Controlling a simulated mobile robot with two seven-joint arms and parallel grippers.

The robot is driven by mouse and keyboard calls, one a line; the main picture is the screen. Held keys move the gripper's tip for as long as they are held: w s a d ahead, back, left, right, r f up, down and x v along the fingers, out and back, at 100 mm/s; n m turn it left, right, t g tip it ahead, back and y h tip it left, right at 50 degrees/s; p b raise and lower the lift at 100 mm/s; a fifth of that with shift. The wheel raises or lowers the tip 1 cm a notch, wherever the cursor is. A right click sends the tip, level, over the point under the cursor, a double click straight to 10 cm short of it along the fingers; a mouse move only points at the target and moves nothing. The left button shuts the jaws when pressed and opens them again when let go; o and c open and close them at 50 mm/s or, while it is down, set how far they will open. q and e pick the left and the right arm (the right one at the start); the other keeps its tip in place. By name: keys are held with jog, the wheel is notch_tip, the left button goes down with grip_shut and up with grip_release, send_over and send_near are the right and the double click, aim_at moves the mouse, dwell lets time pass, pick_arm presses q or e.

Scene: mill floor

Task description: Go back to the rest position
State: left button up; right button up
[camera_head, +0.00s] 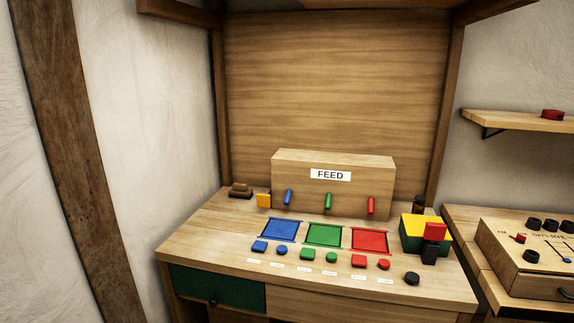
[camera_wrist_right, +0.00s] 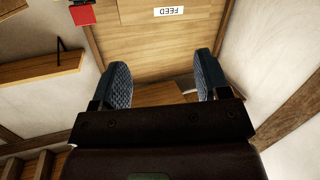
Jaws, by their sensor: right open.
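My right gripper (camera_wrist_right: 161,68) shows in the right wrist view with its two dark padded fingers wide apart and nothing between them. It is clear of the wooden desk. Neither gripper shows in the head view, and my left gripper is in no view. The FEED box (camera_head: 333,187) stands at the back of the desk (camera_head: 225,220) with a blue, a green and a red lever on its front. The FEED label also shows upside down in the right wrist view (camera_wrist_right: 168,11).
Blue (camera_head: 280,230), green (camera_head: 324,235) and red (camera_head: 370,241) framed pads lie before the box, with coloured blocks and discs in front. A yellow-green block (camera_head: 412,237) stands right. A panel with black knobs (camera_head: 525,262) and a wall shelf (camera_head: 520,121) are farther right.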

jog(key=s+d+f+m+g+h, duration=0.1)
jog(key=s+f+g, duration=0.3)
jog(key=s+f, duration=1.1)
jog(key=s, duration=0.4)
jog(key=shift+s+d+f+m+g, duration=0.2)
jog(key=shift+s+m+g, duration=0.1)
jog(key=shift+m, duration=0.1)
